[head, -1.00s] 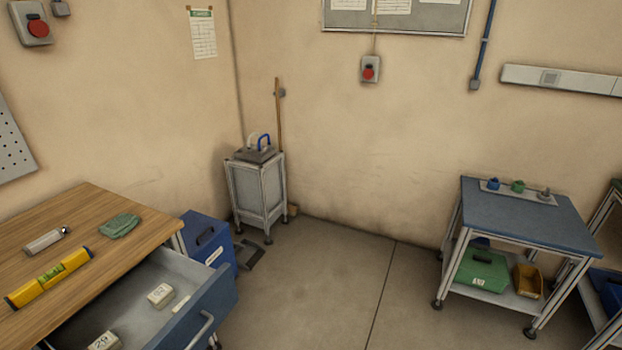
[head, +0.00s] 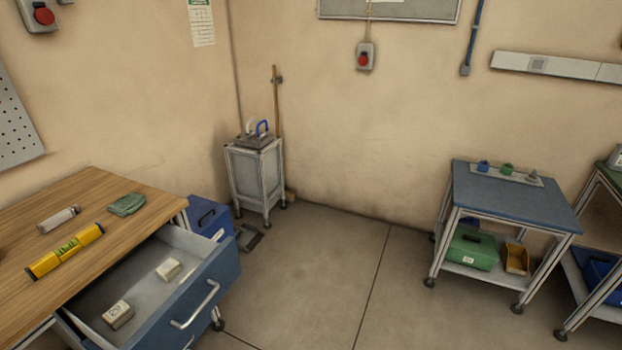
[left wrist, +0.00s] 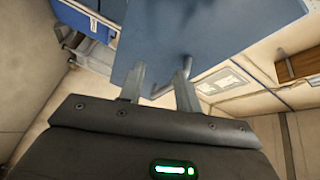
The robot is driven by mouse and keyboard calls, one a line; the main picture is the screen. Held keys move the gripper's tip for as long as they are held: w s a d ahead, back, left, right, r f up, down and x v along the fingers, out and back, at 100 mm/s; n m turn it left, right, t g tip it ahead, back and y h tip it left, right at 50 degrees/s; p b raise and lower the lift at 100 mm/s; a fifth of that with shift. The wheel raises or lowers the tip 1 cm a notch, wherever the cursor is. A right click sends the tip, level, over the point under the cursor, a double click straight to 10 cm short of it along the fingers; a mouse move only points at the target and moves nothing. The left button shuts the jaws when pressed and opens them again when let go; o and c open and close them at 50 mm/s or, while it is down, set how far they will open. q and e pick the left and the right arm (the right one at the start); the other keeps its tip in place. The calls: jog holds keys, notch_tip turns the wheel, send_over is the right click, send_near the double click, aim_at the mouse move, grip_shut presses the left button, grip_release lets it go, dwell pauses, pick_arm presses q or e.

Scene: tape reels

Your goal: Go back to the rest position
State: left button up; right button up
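My left gripper (left wrist: 159,92) shows in the left wrist view with its two fingers apart and nothing visibly held. A blue panel and a metal handle (left wrist: 184,70) lie beyond the fingers; I cannot tell how far off. In the head view neither gripper nor arm shows. The blue-fronted drawer (head: 205,295) of the wooden-topped bench (head: 95,205) stands open, with white blocks (head: 117,314) and (head: 168,269) inside. My right gripper is in no view.
A yellow level (head: 66,251), a pale tool (head: 58,219) and a green cloth (head: 127,204) lie on the bench. A blue bin (head: 208,215) and a grey cabinet (head: 255,178) stand behind. A blue-topped cart (head: 515,195) is at right. The middle floor is clear.

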pick_arm(q)
jog(key=s+d+f+n+g+h, duration=0.1)
jog(key=s+d+f+g+h, duration=0.2)
jog(key=f, duration=0.5)
jog(key=s+d+f+n+g+h, duration=0.1)
jog(key=s+d+f+h, duration=0.15)
jog(key=s+f, duration=0.4)
jog(key=s+d+f+n+g+h, duration=0.1)
jog(key=s+d+f+g+h, duration=0.2)
jog(key=f, duration=0.7)
jog(key=s+a+f+g+h, duration=0.1)
jog(key=s+f, duration=0.2)
jog(key=s, duration=0.5)
jog(key=s+a+f+g+h, duration=0.1)
jog(key=s+f+g, duration=0.1)
jog(key=s, duration=0.6)
jog(key=s+a+f+n+g+h, duration=0.1)
jog(key=s+f+g, duration=0.1)
jog(key=s, duration=0.6)
jog(key=shift+s+a+f, duration=0.15)
jog(key=shift+a+f, duration=0.2)
jog(key=shift+f, duration=0.45)
